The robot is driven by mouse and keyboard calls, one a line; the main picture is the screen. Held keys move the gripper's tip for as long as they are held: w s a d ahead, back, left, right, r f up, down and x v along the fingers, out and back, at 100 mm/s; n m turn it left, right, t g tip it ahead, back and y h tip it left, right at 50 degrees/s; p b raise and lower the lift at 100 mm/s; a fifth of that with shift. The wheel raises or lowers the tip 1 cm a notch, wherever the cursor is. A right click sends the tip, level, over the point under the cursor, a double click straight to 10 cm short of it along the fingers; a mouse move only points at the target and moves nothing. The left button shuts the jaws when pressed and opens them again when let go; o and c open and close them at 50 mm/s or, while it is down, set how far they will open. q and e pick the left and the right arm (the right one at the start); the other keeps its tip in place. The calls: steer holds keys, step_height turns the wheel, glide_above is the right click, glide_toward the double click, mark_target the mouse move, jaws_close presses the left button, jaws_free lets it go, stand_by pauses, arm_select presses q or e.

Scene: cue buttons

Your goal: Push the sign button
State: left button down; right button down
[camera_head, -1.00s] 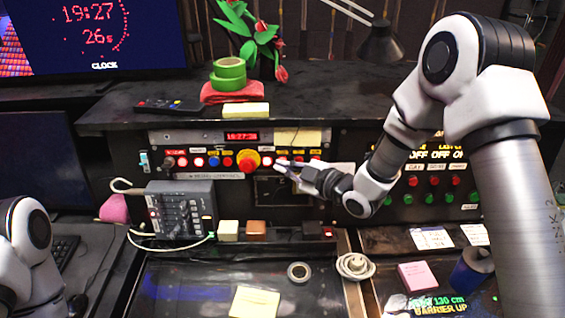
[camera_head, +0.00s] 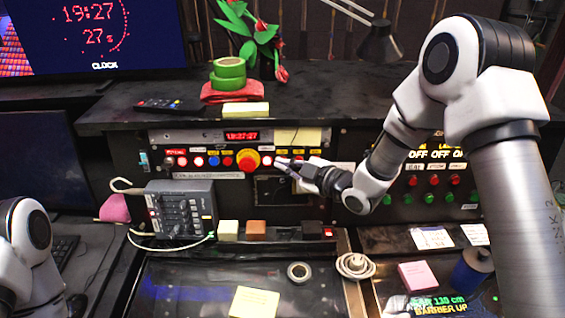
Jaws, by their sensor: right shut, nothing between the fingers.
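A control panel with a row of lit buttons (camera_head: 198,162) runs along the back of the desk, with small labels above the buttons. I cannot read which label marks the sign button. A large red and yellow emergency-style button (camera_head: 248,160) stands in the row. My right gripper (camera_head: 278,164) is shut and empty. Its tips are at the row, just right of the large red button, over or very near a lit button; I cannot tell whether they touch it. My left arm (camera_head: 30,250) shows at the left edge, but its gripper is out of view.
A grey mixer box (camera_head: 182,212) with a cable sits below the panel. A second panel with red and green buttons (camera_head: 432,180) is on the right. Tape rolls (camera_head: 229,72), a lamp (camera_head: 380,45) and artificial flowers (camera_head: 262,38) are above. A yellow note (camera_head: 254,302) lies in front.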

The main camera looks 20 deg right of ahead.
arm_select(q)
steer(key=shift+f, duration=0.25)
arm_select(e)
steer(key=shift+s+a, duration=0.1)
steer(key=shift+s, duration=0.3)
arm_select(q)
steer(key=shift+f+b, duration=0.1)
steer(key=shift+b, duration=0.2)
arm_select(e)
steer(key=shift+s+a, duration=0.15)
steer(key=shift+s, duration=0.2)
arm_select(q)
steer(key=shift+f+b, duration=0.5)
arm_select(e)
steer(key=s, duration=0.1)
steer(key=s+a, duration=0.1)
steer(key=s, duration=0.1)
steer(key=s+r, duration=0.1)
steer(key=shift+s+a, duration=0.2)
steer(key=shift+s, duration=0.2)
